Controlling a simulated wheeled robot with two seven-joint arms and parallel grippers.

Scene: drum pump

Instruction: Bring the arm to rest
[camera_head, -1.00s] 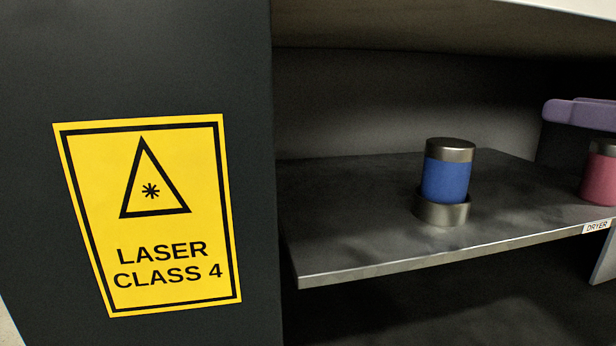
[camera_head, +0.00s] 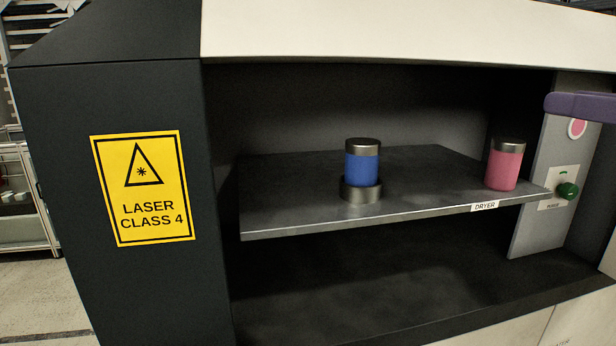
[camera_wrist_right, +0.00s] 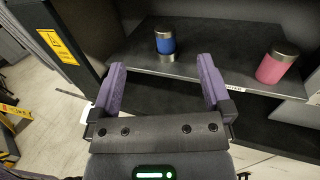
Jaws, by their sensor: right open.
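My right gripper shows in the head view as a purple finger (camera_head: 580,106) at the right edge. In the right wrist view both purple fingers of my right gripper (camera_wrist_right: 162,70) are spread wide with nothing between them. They are outside the shelf, in front of it. A blue canister (camera_head: 362,168) with a metal lid stands upright in a metal ring holder (camera_head: 360,190) on the shelf. A pink canister (camera_head: 505,170) with a metal lid stands upright at the shelf's right end, near the label DRYER. Both canisters are apart from the gripper. My left gripper is not in view.
The dark shelf (camera_head: 278,205) sits inside an open cabinet. A yellow laser sign (camera_head: 141,188) is on the cabinet's left wall. A green knob (camera_head: 567,190) and a pink button (camera_head: 577,128) are on the right panel. Open floor (camera_head: 32,290) lies at left.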

